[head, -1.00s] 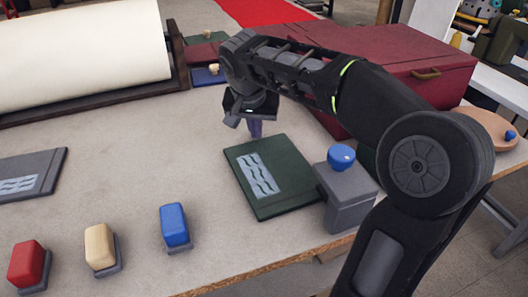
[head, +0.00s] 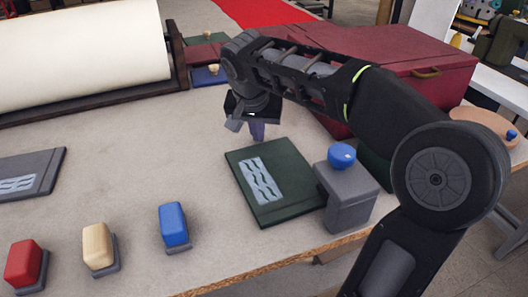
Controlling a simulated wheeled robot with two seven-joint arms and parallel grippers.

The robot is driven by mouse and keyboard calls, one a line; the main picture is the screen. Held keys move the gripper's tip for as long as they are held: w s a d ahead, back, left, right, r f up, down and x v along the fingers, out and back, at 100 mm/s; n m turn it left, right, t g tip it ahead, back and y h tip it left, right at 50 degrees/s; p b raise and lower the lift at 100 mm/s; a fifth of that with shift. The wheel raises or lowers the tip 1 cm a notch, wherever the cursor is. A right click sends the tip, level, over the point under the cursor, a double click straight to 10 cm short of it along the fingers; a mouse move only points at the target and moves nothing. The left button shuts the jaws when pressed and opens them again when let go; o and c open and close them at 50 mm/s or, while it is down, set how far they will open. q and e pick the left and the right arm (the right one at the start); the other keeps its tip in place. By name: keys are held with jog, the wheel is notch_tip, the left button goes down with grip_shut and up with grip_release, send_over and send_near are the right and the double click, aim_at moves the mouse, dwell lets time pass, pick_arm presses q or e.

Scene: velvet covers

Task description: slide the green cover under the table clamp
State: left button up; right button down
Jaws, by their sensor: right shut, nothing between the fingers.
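The green cover (head: 289,178), a dark green flat piece with a pale wavy-line panel, lies flat on the table right of centre. The table clamp (head: 348,195), a grey block with a blue knob on top, stands at the table's front edge at the cover's right side. The cover's right edge meets the clamp; I cannot tell how far it reaches under it. My right gripper (head: 257,132) is shut and empty, pointing down just behind the cover's far edge. Whether it touches the cover is unclear. My left gripper is not in view.
Red (head: 26,263), cream (head: 98,245) and blue (head: 173,224) blocks stand along the table's front. A grey cover (head: 28,173) lies at left. A white roll (head: 80,52) and a dark red chest (head: 420,72) stand behind. The table's middle left is clear.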

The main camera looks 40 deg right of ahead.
jog(key=shift+s+a+f, duration=0.1)
jog(key=shift+s, duration=0.2)
jog(key=shift+s+a+b, duration=0.15)
jog(key=shift+s+b, duration=0.15)
jog(key=shift+s, duration=0.15)
dwell(0.4)
jog(key=shift+s+a, duration=0.15)
jog(key=shift+s, duration=0.25)
jog(key=shift+r, duration=0.35)
jog(key=r+p, duration=0.2)
jog(key=w+r+p, duration=0.1)
jog(key=r+p, duration=0.2)
jog(key=r, duration=0.1)
jog(key=shift+w+d+r+p, duration=0.1)
jog(key=shift+w+d+p, duration=0.15)
jog(key=shift+w+p, duration=0.15)
